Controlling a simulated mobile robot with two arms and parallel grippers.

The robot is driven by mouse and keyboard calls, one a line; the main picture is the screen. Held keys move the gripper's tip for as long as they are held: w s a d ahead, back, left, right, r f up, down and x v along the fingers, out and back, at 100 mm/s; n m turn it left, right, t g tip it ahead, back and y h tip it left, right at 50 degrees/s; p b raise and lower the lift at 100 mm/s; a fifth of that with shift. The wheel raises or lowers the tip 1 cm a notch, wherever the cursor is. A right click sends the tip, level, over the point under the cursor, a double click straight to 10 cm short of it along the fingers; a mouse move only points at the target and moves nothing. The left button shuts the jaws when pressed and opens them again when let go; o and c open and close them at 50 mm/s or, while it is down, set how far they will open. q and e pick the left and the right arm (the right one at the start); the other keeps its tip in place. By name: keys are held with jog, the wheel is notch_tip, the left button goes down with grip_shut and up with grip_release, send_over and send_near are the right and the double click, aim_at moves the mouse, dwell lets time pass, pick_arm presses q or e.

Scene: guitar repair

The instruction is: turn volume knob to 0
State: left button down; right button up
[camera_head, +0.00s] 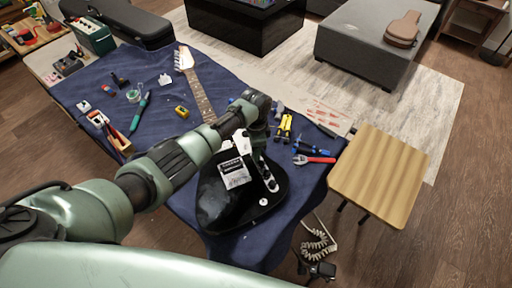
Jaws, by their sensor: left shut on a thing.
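A guitar lies on a blue cloth-covered table, with its black body (218,205) nearest me and its neck (201,100) pointing to the back left. My left arm reaches in from the left. My left gripper (259,150) points down at the upper end of the control plate and is shut on what appears to be the volume knob, which the fingers hide. The knob's setting cannot be read. My right gripper is out of view.
Pliers (284,127), a red wrench (314,160) and other tools lie right of the guitar. More tools, including a green screwdriver (140,112), lie left of it. A wooden stool (380,175) stands at the right, and a coiled cable (318,243) hangs in front.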

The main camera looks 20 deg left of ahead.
pick_arm(q)
jog(key=shift+a+r+n+p, duration=0.1)
jog(key=shift+n+p, duration=0.7)
jog(key=shift+n, duration=1.3)
jog(key=c, duration=1.3)
grip_release()
jog(key=shift+o, duration=0.2)
jog(key=shift+r+p, duration=0.5)
jog(key=shift+p, duration=0.1)
notch_tip(320, 180, up, 7)
jog(key=p, duration=0.6)
